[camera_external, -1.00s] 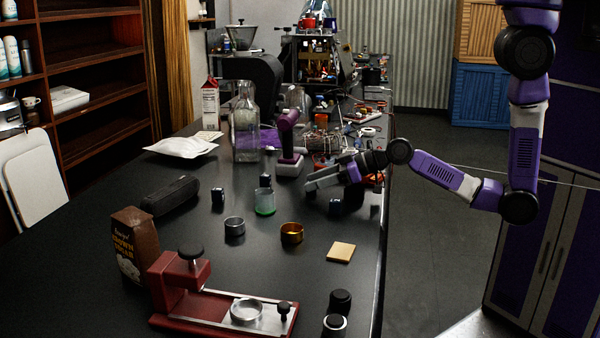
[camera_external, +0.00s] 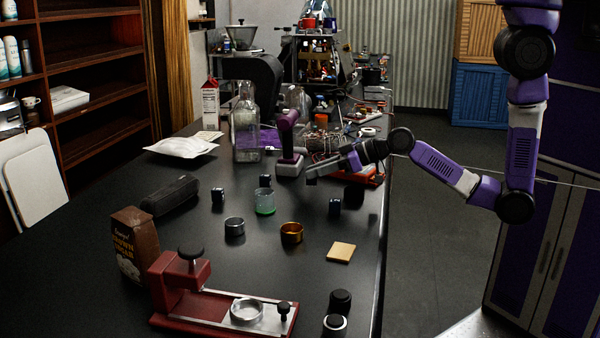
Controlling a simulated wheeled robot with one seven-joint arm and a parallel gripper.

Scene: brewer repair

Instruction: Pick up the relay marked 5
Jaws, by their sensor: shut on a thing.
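My gripper (camera_external: 314,171) hangs above the table beyond the small dark relays, to the right of the purple grinder-like tool. It is shut on a small dark block, seemingly a relay (camera_external: 311,181), at its fingertips; any number on it is too small to read. Other small dark relays stand on the table: one at the left (camera_external: 217,196), one near the green-based glass (camera_external: 265,181), and one at the right (camera_external: 335,207). Their pale marks are not legible as a 5. Another dark block (camera_external: 353,196) stands under my wrist.
A purple-handled tool (camera_external: 288,150) and a glass bottle (camera_external: 246,130) stand left of my gripper. A green-based glass (camera_external: 265,203), a steel ring (camera_external: 234,227) and a gold ring (camera_external: 292,233) stand in front. A wire bundle (camera_external: 325,143) lies behind. The table's right edge is close.

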